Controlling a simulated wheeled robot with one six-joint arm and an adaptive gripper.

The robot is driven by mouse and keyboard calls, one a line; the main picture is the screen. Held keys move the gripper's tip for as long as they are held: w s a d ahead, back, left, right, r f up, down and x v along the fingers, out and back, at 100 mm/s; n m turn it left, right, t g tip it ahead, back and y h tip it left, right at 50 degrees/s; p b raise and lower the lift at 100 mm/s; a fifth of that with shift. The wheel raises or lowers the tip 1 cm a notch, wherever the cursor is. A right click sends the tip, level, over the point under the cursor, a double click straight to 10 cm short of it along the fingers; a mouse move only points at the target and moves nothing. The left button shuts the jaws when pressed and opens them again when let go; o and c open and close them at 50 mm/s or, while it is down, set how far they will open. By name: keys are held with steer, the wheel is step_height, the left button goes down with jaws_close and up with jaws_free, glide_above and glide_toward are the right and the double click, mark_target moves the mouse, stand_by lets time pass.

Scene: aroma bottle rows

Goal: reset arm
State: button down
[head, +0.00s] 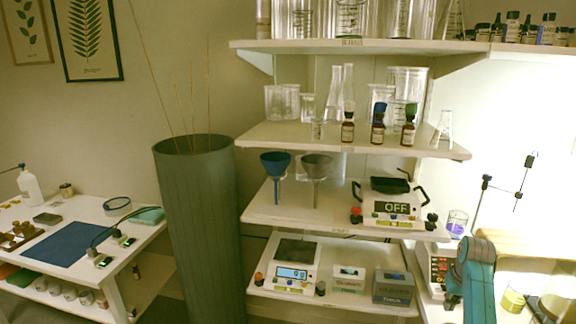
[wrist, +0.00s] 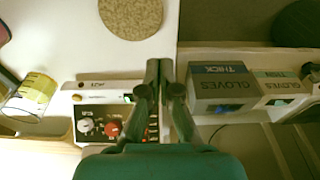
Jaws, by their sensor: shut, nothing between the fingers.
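My gripper (wrist: 159,70) is shut and empty in the wrist view, its two dark fingers together at the middle of the frame. Below the fingers is a device with a red and a white knob (wrist: 90,127). In the head view my teal arm is at the lower right, in front of a device with knobs (head: 437,262); the fingers cannot be made out there.
A glove box (wrist: 222,88) is close right of my fingers, and a cork disc (wrist: 130,14) lies above. Shelves (head: 300,133) hold glassware, dropper bottles (head: 378,128) and a balance (head: 295,262). A tall grey bin (head: 198,230) stands left of them.

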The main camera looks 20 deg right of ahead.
steer(key=s+a+f+n+t+h, duration=0.1)
steer(key=s+a+f+t, duration=0.1)
steer(key=a+f, duration=0.85)
steer(key=s+a+f+n+t+h, duration=0.1)
steer(key=s+a+f+t, duration=0.1)
steer(key=a+f, duration=0.9)
steer(key=s+a+f+t, duration=0.1)
steer(key=s+a+t, duration=0.1)
steer(key=s+a, duration=0.65)
steer(key=s+a+r+n+t, duration=0.1)
steer(key=s+a+r+t, duration=0.15)
steer(key=s+a, duration=0.45)
steer(key=s+a+r+n+t, duration=0.1)
steer(key=s+a+r, duration=0.3)
steer(key=s+a, duration=0.2)
steer(key=s+a+r+n+t+y, duration=0.1)
steer(key=s+a+r+t, duration=0.1)
steer(key=s+r, duration=0.5)
steer(key=s+a+r+n+t+y, duration=0.1)
steer(key=s+a+r+y, duration=0.1)
steer(key=s+a+r, duration=0.2)
steer(key=s+r, duration=0.3)
steer(key=r, duration=0.5)
steer(key=shift+t, duration=0.35)
steer(key=shift+s+d, duration=0.1)
steer(key=shift+d, duration=0.05)
